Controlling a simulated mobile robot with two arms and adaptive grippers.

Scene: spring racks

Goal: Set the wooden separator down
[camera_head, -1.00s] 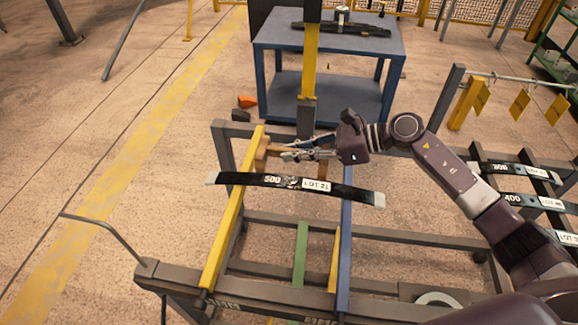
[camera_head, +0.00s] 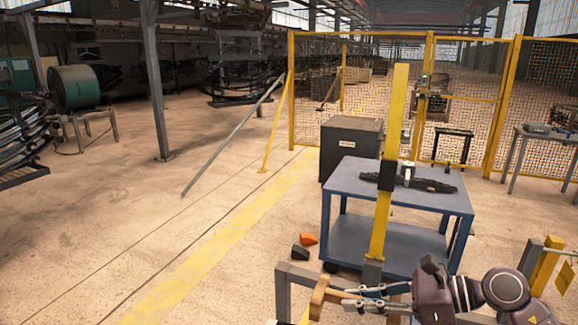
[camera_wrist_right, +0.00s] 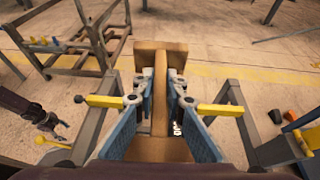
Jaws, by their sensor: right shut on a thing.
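The wooden separator (camera_head: 319,297) is a light brown piece with a wide block at its end, low in the head view. My right gripper (camera_head: 362,298) is shut on it, above the rack's grey frame. In the right wrist view the separator (camera_wrist_right: 160,62) runs as a narrow stem between the two blue-padded fingers of the right gripper (camera_wrist_right: 160,95). Whether it touches the rack is not clear. My left gripper (camera_wrist_right: 50,124) shows small at the left of the wrist view, apart from the separator; its jaws are too small to read.
A yellow post (camera_head: 390,160) rises just behind my right gripper. A blue table (camera_head: 345,185) holding a dark part stands beyond it. An orange piece (camera_head: 309,239) and a black piece (camera_head: 300,253) lie on the floor. The floor at the left is open.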

